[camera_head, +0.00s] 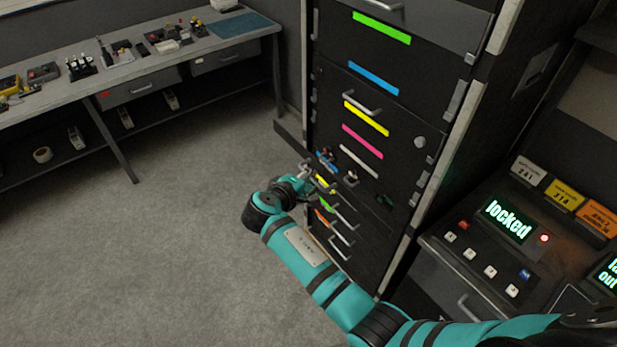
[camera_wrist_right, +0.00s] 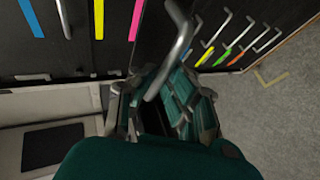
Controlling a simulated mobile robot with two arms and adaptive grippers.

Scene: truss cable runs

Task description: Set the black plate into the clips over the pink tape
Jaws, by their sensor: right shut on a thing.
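My right gripper (camera_head: 305,180) is low at the left edge of the dark cabinet front, below the pink tape (camera_head: 362,141). In the right wrist view its fingers (camera_wrist_right: 155,105) are shut on a thin dark piece, the black plate (camera_wrist_right: 153,120), mostly hidden by the fingers. A silver bar handle crosses close in front of them. The pink tape also shows in the wrist view (camera_wrist_right: 136,18), at the top. Small fittings (camera_head: 326,160) stick out of the cabinet just below the tape; I cannot tell whether they are the clips. My left gripper is not in view.
Green (camera_head: 381,28), blue (camera_head: 373,78) and yellow (camera_head: 366,118) tapes mark panels above the pink one. Silver handles (camera_head: 341,240) jut out on the lower drawers. A console (camera_head: 495,255) reading "locked" stands right. A workbench (camera_head: 130,65) is at back left; the carpet between is clear.

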